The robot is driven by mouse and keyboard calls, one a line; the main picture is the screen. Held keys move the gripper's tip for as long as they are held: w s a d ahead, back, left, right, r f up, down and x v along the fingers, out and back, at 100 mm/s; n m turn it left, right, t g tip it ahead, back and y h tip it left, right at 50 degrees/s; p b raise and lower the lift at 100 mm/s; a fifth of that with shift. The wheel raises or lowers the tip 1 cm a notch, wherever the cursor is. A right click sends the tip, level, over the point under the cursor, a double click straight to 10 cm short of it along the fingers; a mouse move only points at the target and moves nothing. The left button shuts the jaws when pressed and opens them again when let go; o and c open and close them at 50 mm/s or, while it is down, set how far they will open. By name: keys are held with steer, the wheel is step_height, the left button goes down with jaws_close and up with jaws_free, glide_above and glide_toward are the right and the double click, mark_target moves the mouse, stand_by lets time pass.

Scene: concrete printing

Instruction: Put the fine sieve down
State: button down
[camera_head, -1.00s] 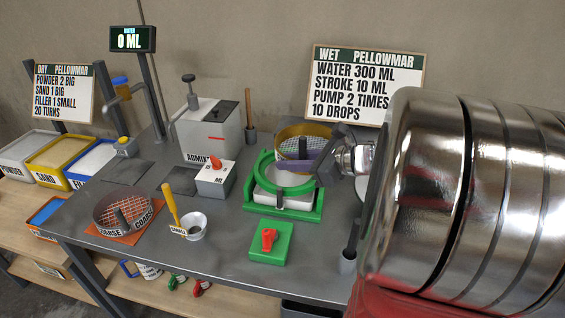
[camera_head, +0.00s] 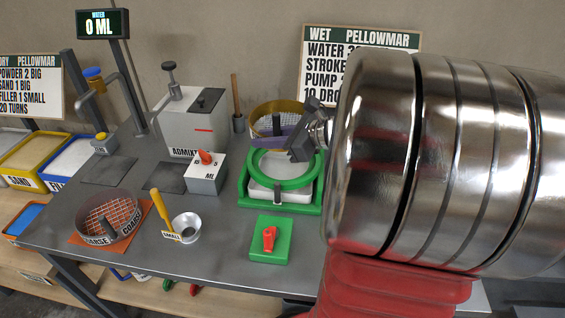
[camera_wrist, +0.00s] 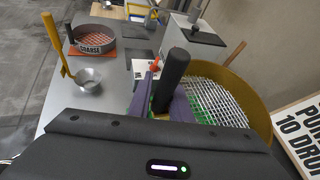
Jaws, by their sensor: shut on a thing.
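The fine sieve has a gold rim (camera_head: 280,106) and a pale mesh (camera_wrist: 218,98) with a black upright handle (camera_wrist: 172,78). My gripper (camera_head: 287,138) is shut on that handle, with its purple fingers (camera_wrist: 160,104) around it in the wrist view. In the head view the sieve is behind the green ring stand (camera_head: 312,198), near the back of the table. My arm hides part of it. I cannot tell whether its underside touches the table.
A coarse sieve (camera_head: 107,216) sits on an orange mat at the left front. A sign stands behind.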

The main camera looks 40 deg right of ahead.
steer(key=shift+d, duration=0.1)
steer(key=shift+f, duration=3.1)
steer(key=shift+f, duration=1.9)
steer(key=shift+f, duration=0.3)
steer(key=c, duration=1.6)
jaws_free()
steer(key=shift+s, duration=0.1)
steer(key=shift+r, duration=0.1)
